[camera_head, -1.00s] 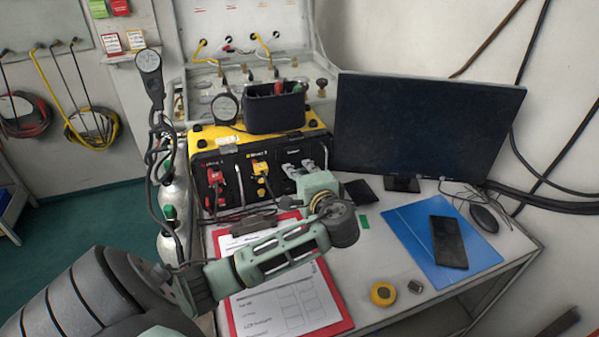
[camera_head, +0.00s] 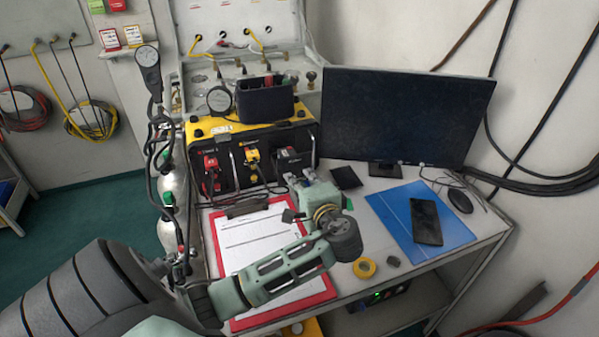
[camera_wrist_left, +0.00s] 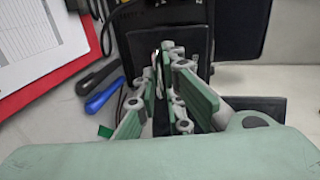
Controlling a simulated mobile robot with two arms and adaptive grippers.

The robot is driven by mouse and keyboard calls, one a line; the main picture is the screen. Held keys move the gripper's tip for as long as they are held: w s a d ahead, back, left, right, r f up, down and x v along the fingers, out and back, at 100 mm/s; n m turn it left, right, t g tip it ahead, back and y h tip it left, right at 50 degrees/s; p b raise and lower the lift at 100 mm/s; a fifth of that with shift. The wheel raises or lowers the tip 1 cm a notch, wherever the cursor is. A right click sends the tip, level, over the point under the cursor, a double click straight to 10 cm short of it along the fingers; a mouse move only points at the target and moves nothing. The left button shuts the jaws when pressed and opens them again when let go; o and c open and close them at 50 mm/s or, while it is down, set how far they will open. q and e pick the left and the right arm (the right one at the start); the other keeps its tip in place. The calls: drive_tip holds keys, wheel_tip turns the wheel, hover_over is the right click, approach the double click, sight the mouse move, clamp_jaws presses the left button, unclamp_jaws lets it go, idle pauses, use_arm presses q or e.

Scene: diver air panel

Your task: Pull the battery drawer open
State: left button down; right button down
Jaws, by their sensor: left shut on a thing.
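The black and yellow diver air panel (camera_head: 215,130) stands on the bench. Its battery drawer (camera_head: 287,153) is the dark piece in the right-hand bay of the front, and it appears to stand out a little from the front. My left gripper (camera_head: 300,178) is in front of this bay, with its fingers pointing at the panel. In the left wrist view the gripper (camera_wrist_left: 165,62) is shut on a thin upright handle (camera_wrist_left: 157,65) in front of the dark drawer face (camera_wrist_left: 188,45). The fingers hide part of the handle. My right gripper is not in view.
A red clipboard (camera_head: 331,291) with papers lies under my left arm. A monitor (camera_head: 405,115), a blue folder (camera_head: 456,232) with a dark phone (camera_head: 426,222) and a yellow tape roll (camera_head: 364,267) are to the right. Gas cylinders (camera_head: 172,195) stand left of the bench.

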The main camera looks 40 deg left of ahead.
use_arm(q)
drive_tip(key=shift+s+d+f, duration=0.1)
drive_tip(key=shift+d+f, duration=0.1)
drive_tip(key=c, duration=2)
unclamp_jaws()
drive_tip(key=shift+a, duration=0.1)
drive_tip(key=shift+o, duration=0.3)
drive_tip(key=v, duration=1.2)
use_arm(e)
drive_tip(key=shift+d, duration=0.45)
